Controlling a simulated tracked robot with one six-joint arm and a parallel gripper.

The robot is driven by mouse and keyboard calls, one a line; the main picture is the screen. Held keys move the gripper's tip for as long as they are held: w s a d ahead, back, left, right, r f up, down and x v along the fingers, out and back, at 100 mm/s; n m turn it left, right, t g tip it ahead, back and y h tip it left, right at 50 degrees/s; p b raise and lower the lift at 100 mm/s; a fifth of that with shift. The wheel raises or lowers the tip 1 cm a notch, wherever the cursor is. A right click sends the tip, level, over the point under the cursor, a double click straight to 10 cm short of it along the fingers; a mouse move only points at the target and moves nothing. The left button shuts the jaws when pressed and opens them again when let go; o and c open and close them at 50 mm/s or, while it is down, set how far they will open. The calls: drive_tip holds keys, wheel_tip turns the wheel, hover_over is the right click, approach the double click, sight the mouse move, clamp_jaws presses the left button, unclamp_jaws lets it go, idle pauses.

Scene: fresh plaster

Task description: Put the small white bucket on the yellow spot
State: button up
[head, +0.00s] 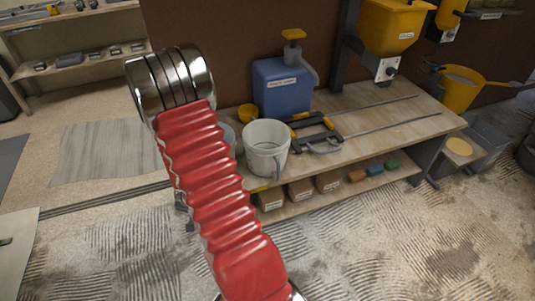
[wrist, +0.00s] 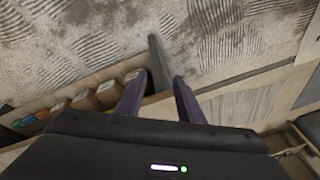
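A pale grey-white bucket (head: 265,148) with a side handle stands upright on the wooden bench, right of my red arm in the head view. A second greyish vessel (head: 229,137) shows partly behind my arm, so its size is hard to tell.
The bench (head: 375,130) also holds a blue canister (head: 282,87), a small yellow cup (head: 248,113) and black-yellow tools (head: 315,130). Paper-wrapped blocks (head: 300,190) sit on the shelf below. A yellow hopper (head: 393,27) stands behind. The bench's right part is mostly clear.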

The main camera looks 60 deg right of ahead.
drive_tip(key=s+a+r+n+y, duration=0.1)
drive_tip(key=a+r+n+y, duration=0.35)
drive_tip(key=a+r, duration=0.95)
drive_tip(key=s+a+r+n+t, duration=0.1)
drive_tip(key=s+a+r+n, duration=0.2)
drive_tip(key=r, duration=0.5)
drive_tip(key=s+a+r+n+t+h, duration=0.1)
drive_tip(key=s+a+r+n, duration=0.2)
drive_tip(key=r, duration=0.5)
drive_tip(key=s+a+r+n+h, duration=0.1)
drive_tip(key=s+a+r+n, duration=0.2)
drive_tip(key=r, duration=0.5)
drive_tip(key=s+a, duration=0.1)
drive_tip(key=s, duration=0.1)
drive_tip(key=shift+s+r+n+t, duration=0.3)
drive_tip(key=shift+r+n+t, duration=0.05)
drive_tip(key=shift+t, duration=0.05)
drive_tip(key=shift+a+h, duration=0.1)
drive_tip(key=shift+h, duration=0.15)
